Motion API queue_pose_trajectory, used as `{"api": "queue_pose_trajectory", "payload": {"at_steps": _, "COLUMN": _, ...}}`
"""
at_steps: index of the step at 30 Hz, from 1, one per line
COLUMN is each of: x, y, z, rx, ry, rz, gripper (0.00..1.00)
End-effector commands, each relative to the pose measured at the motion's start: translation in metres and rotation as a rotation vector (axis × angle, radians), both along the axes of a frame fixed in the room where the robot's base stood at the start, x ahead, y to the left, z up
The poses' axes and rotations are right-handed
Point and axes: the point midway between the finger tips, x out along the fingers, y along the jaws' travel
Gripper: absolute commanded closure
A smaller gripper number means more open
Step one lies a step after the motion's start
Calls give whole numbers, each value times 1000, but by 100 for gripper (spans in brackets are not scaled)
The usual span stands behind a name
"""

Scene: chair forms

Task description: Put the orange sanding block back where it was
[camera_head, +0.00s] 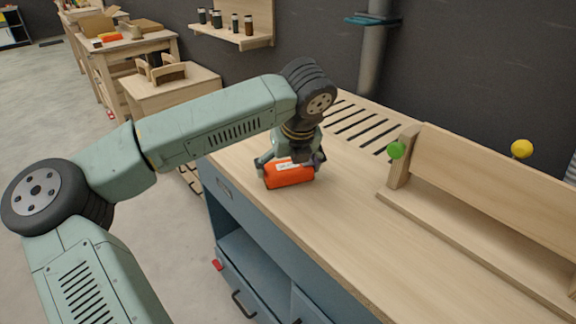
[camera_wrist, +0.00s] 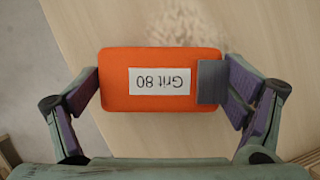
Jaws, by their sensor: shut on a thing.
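The orange sanding block (camera_head: 289,175) is between the fingers of my gripper (camera_head: 291,163), over the near left part of the wooden benchtop (camera_head: 340,205). In the wrist view the block (camera_wrist: 160,103) shows a white label reading "Grit 80", upside down, and a grey patch at its right end. My gripper (camera_wrist: 162,92) is shut on the block, with a finger against each short end. I cannot tell whether the block touches the benchtop or is slightly above it.
A wooden rack with a tall board (camera_head: 490,180) stands on the right of the bench, with a green knob (camera_head: 396,151) and a yellow knob (camera_head: 521,149). Slots (camera_head: 355,122) are cut at the bench's far end. The benchtop between block and rack is clear.

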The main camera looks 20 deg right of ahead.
Motion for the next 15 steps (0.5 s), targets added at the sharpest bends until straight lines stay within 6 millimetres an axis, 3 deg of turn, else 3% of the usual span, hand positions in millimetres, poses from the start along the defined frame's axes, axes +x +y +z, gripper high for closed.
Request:
{"api": "queue_pose_trajectory", "payload": {"at_steps": 1, "x": 0, "y": 0, "z": -3, "rx": 0, "ry": -1, "rz": 0, "gripper": 31}}
{"api": "queue_pose_trajectory", "payload": {"at_steps": 2, "x": 0, "y": 0, "z": -2, "rx": 0, "ry": 0, "rz": 0, "gripper": 7}}
{"api": "queue_pose_trajectory", "payload": {"at_steps": 3, "x": 0, "y": 0, "z": -1, "rx": 0, "ry": 0, "rz": 0, "gripper": 5}}
{"api": "queue_pose_trajectory", "payload": {"at_steps": 6, "x": 0, "y": 0, "z": -1, "rx": 0, "ry": 0, "rz": 0, "gripper": 0}}
{"api": "queue_pose_trajectory", "payload": {"at_steps": 15, "x": 0, "y": 0, "z": 0, "rx": 0, "ry": 0, "rz": 0, "gripper": 0}}
